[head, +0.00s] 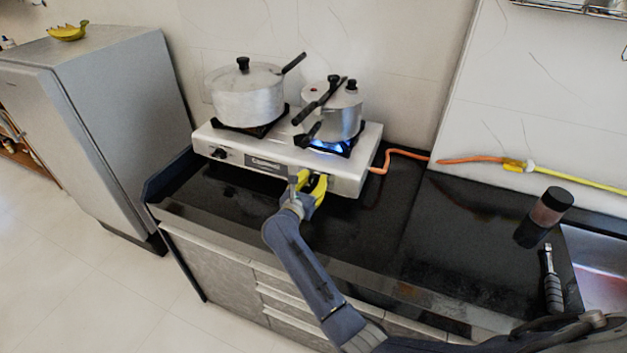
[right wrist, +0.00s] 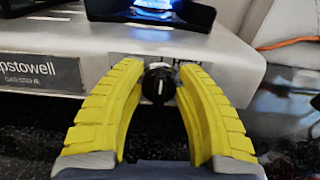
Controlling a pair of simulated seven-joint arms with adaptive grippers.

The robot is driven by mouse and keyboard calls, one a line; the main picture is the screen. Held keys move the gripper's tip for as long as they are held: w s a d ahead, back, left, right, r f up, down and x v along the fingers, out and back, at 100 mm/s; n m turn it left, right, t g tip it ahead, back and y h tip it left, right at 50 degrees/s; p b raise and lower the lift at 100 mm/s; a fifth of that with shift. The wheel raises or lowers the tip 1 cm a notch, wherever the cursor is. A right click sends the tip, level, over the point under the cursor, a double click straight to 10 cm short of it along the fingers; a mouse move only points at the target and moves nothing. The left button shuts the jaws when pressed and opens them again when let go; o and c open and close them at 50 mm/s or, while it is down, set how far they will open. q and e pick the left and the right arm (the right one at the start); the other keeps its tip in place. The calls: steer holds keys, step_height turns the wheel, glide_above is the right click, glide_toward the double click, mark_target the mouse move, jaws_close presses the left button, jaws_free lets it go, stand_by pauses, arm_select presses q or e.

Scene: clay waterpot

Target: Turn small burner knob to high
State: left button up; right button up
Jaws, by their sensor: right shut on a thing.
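The two-burner gas stove (head: 354,177) stands on the black counter. My right gripper (head: 312,184) is at the stove's front panel, at its right end. In the right wrist view its yellow fingers (right wrist: 160,70) are closed on the black small burner knob (right wrist: 159,88), one on each side. The white mark on the knob stands about upright. The burner above it (right wrist: 155,8) shows a blue flame, also seen under the pressure cooker (head: 341,121) in the head view. The left burner knob (head: 220,154) is free. My left gripper is not in view.
A large lidded pot (head: 246,98) sits on the left burner. An orange hose (head: 396,153) runs from the stove's right side to the wall. A dark jar (head: 548,207) and a black-handled tool (head: 552,283) are on the right of the counter.

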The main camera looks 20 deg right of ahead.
steer(key=shift+r, duration=0.15)
steer(key=o, duration=1.1)
steer(key=shift+n, duration=0.3)
